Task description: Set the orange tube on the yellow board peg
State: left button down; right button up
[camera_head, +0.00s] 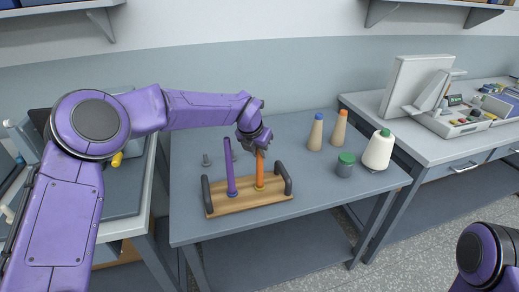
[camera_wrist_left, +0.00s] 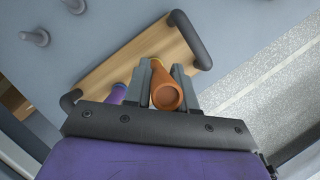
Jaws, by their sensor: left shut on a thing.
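The orange tube (camera_head: 260,172) stands upright over the yellow-ringed peg (camera_head: 259,188) of the wooden board (camera_head: 219,206). Its lower end meets the yellow ring in the head view; I cannot tell whether it rests fully down. My left gripper (camera_head: 258,150) is shut on the tube's upper part from above. In the left wrist view the orange tube (camera_wrist_left: 166,95) sits between the two grey fingers (camera_wrist_left: 164,84), with a bit of yellow at its far end. A purple tube (camera_head: 230,168) stands on the board to the left. My right gripper is out of view.
The board has dark handles (camera_head: 288,179) at both ends. Two grey pegs (camera_head: 206,160) stand behind it on the table. The table front is clear.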

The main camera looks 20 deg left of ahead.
pick_arm(q)
jog(key=c, duration=0.8)
grip_release()
jog(key=shift+c, duration=0.2)
jog(key=d+b+v, duration=0.1)
jog(key=b+v, duration=0.1)
jog(key=v, duration=0.8)
jog(key=shift+a+r, duration=0.25)
jog(key=shift+a, duration=0.25)
jog(key=shift+s+f, duration=0.1)
jog(key=shift+s, duration=0.05)
